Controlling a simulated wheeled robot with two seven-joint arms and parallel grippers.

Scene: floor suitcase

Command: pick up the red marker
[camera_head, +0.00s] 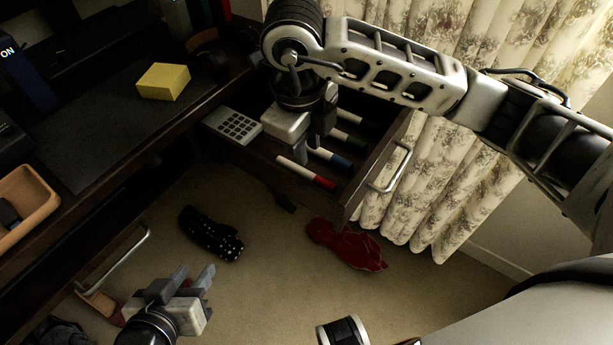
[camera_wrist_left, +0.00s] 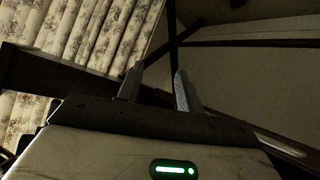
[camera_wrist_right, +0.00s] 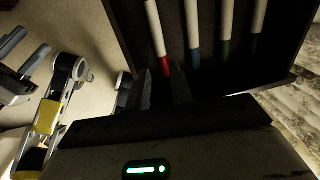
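The red marker (camera_head: 305,173), white with a red end, lies in the open drawer (camera_head: 345,207). It also shows in the right wrist view (camera_wrist_right: 157,36), its red end just beyond the gap between the fingers. My right gripper (camera_head: 314,145) is over the drawer, close to the marker in the head view. In the right wrist view its fingers (camera_wrist_right: 163,90) are apart with nothing between them. My left gripper (camera_head: 194,279) is low at the left, away from the drawer; its fingers (camera_wrist_left: 156,82) are apart and empty in the left wrist view.
Blue (camera_head: 330,157), green (camera_head: 346,140) and dark (camera_head: 366,122) markers lie beside the red one. A calculator (camera_head: 234,125) is at the drawer's left. A yellow block (camera_head: 163,82) is on the desk. Dark (camera_head: 211,233) and red (camera_head: 345,245) cloth items lie on the floor.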

